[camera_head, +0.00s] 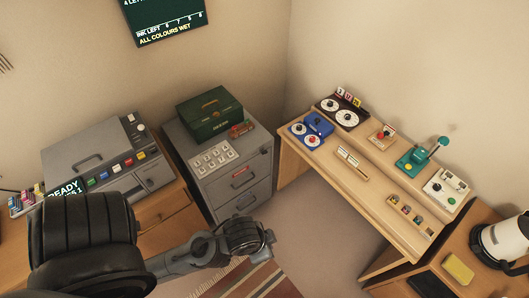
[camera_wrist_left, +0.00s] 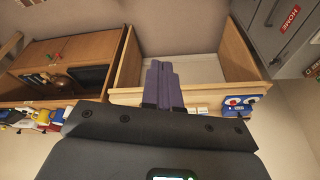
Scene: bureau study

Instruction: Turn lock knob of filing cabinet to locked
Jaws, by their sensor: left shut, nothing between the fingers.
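The grey filing cabinet (camera_head: 222,193) stands against the back wall in the middle of the head view, its drawers closed. A red label marks its upper drawer. A small dark spot shows near the front's upper right corner; I cannot tell whether it is the lock knob or how it is turned. My left gripper (camera_head: 262,243) is in front of the cabinet and apart from it. In the left wrist view its purple fingers (camera_wrist_left: 161,68) are together and empty. A grey cabinet front (camera_wrist_left: 270,38) with a red HOME label shows there at the upper right. My right gripper is not in view.
A green box (camera_head: 208,113) and a pale key panel (camera_head: 213,157) sit on the cabinet. A grey printer (camera_head: 88,148) stands on a desk to the left. A wooden desk (camera_head: 345,180) with several devices is right. Open floor lies between.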

